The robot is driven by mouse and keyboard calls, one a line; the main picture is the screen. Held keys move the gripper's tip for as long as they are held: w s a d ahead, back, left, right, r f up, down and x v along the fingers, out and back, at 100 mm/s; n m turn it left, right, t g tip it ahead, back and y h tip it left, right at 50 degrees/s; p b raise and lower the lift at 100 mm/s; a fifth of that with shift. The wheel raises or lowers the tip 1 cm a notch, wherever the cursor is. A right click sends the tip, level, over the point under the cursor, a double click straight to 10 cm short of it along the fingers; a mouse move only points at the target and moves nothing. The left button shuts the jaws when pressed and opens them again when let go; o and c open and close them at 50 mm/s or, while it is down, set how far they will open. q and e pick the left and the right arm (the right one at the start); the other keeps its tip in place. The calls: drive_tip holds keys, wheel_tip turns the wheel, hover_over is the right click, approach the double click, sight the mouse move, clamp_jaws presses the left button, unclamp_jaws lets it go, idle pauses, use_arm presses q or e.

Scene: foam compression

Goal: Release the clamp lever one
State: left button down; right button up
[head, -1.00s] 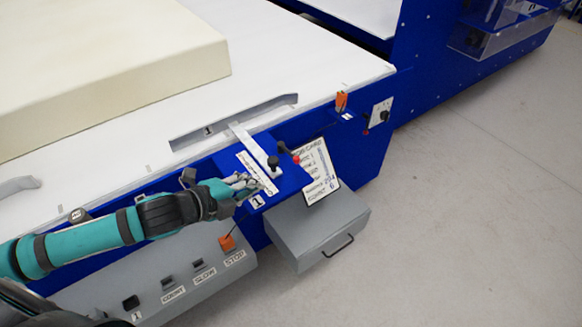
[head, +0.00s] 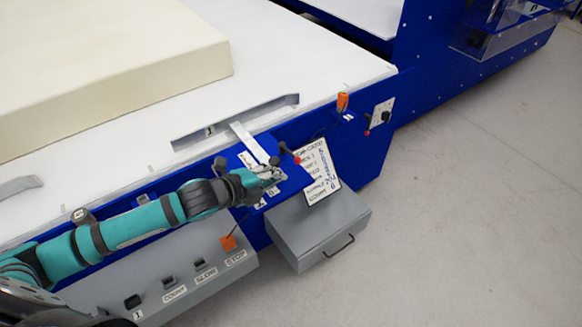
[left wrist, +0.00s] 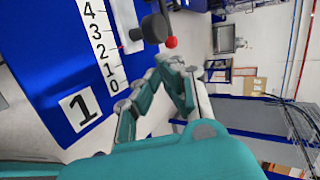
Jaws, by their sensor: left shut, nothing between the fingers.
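Clamp lever one is a white arm (head: 250,142) running from a grey clamp bar (head: 235,122) marked 1 on the white bed to a black knob (head: 275,161) at the blue edge. The black knob also shows in the left wrist view (left wrist: 155,28), with a red ball (left wrist: 171,42) beside it. My left gripper (head: 274,177) is shut and empty, just in front of the black knob. In the left wrist view its fingertips (left wrist: 170,64) are below the knob and red ball. I cannot tell whether they touch the knob.
A big cream foam block (head: 110,70) lies on the bed. A written card (head: 318,172) hangs right of the lever, above a grey drawer box (head: 320,230). A grey button panel (head: 190,280) is below my arm. A number scale (left wrist: 100,45) shows beside the lever.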

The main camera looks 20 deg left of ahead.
sight(292, 179)
use_arm(q)
drive_tip(key=x, duration=0.3)
drive_tip(key=r+x, duration=0.1)
drive_tip(key=x, duration=0.2)
drive_tip(key=shift+w+d+f, duration=0.1)
drive_tip(key=shift+w, duration=0.25)
drive_tip(key=shift+d, duration=0.1)
